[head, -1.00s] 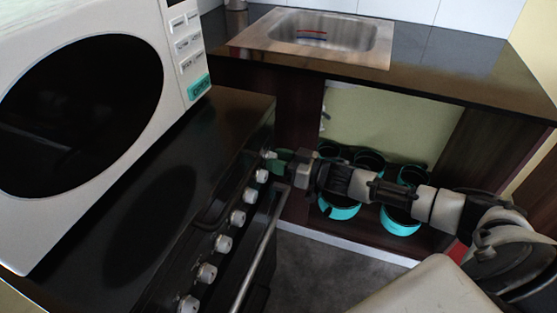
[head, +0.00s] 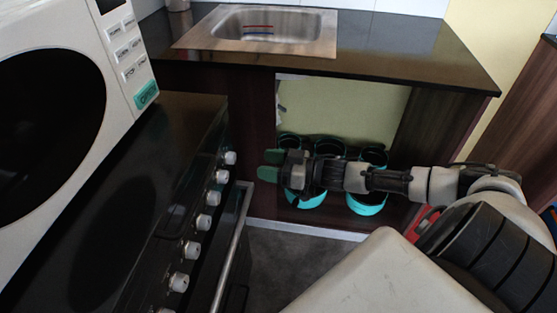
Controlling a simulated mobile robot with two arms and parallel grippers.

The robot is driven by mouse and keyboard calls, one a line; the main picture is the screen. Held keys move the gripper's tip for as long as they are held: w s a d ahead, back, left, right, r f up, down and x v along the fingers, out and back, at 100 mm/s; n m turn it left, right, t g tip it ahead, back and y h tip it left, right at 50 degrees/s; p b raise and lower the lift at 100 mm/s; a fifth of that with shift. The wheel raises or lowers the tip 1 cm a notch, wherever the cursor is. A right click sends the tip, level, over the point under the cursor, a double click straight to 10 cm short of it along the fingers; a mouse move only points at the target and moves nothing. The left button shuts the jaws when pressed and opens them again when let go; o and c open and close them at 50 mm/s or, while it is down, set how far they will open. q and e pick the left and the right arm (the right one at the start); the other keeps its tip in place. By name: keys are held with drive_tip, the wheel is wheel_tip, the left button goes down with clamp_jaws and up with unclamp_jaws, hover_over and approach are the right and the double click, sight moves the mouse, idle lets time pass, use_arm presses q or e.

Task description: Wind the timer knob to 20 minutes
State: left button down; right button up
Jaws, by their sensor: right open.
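A row of several white knobs runs down the front panel of the black stove (head: 150,170) in the head view. The far knob (head: 230,157) is closest to my right gripper (head: 269,165). I cannot tell from their markings which knob is the timer. My right gripper has green fingertips, is open and empty, and points left toward the far end of the row. A clear gap lies between its fingertips and the far knob. My left gripper is not in view.
A white microwave (head: 60,110) stands on the stove top at left. The oven handle (head: 232,250) juts out below the knobs. A counter with a steel sink (head: 262,30) is behind, and teal pots (head: 367,203) sit on the shelf under it.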

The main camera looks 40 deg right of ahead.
drive_tip(key=v, duration=0.2)
drive_tip(key=shift+s+d, duration=0.15)
drive_tip(key=shift+d, duration=0.05)
drive_tip(key=shift+f, duration=0.15)
